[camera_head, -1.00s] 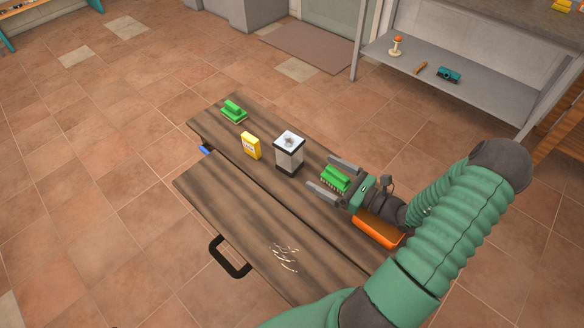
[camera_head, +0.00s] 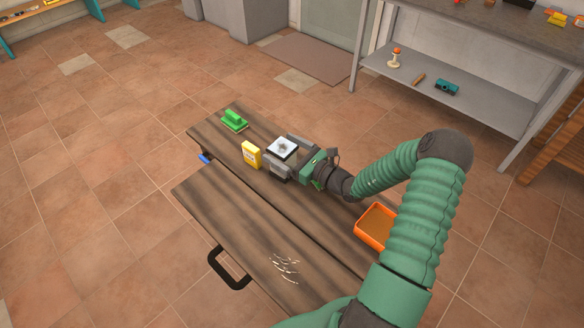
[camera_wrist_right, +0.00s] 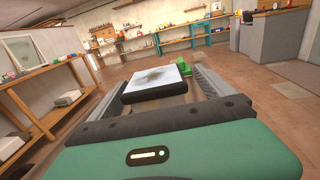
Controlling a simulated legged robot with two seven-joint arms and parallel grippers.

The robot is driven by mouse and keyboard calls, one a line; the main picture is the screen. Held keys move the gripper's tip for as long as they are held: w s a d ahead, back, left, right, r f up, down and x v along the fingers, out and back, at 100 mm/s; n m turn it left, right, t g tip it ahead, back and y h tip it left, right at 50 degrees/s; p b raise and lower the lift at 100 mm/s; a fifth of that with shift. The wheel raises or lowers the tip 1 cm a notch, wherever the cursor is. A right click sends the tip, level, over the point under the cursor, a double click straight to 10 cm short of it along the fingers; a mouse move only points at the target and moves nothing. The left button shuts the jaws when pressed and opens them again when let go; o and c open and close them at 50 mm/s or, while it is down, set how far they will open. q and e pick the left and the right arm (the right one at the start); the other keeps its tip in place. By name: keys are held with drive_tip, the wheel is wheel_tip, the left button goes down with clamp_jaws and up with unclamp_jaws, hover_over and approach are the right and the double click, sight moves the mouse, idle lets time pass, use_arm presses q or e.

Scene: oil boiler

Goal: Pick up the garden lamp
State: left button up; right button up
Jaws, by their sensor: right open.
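The garden lamp (camera_head: 282,148), a small box shape with a pale top and dark rim, stands on the wooden bench top. My right gripper (camera_head: 282,157) is open, with one finger on each side of the lamp. In the right wrist view the lamp (camera_wrist_right: 156,80) sits between the two fingers, with its lower part partly hidden. I cannot tell whether the fingers touch it. My left gripper is not in view.
A yellow box (camera_head: 251,154) stands close left of the lamp. A green brush (camera_head: 234,120) lies at the bench's far end. An orange tray (camera_head: 362,232) is near my right arm. The front plank (camera_head: 230,215) is mostly clear, with some pale scraps.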

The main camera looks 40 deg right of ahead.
drive_tip(key=shift+w+a, duration=0.15)
drive_tip(key=shift+a, duration=0.3)
drive_tip(key=shift+c, duration=0.3)
drive_tip(key=shift+d, duration=0.1)
drive_tip(key=c, duration=0.5)
drive_tip(key=shift+d+f, duration=0.1)
drive_tip(key=shift+d, duration=0.25)
drive_tip(key=c, duration=0.5)
drive_tip(key=shift+a, duration=0.2)
drive_tip(key=c, duration=0.9)
clamp_jaws()
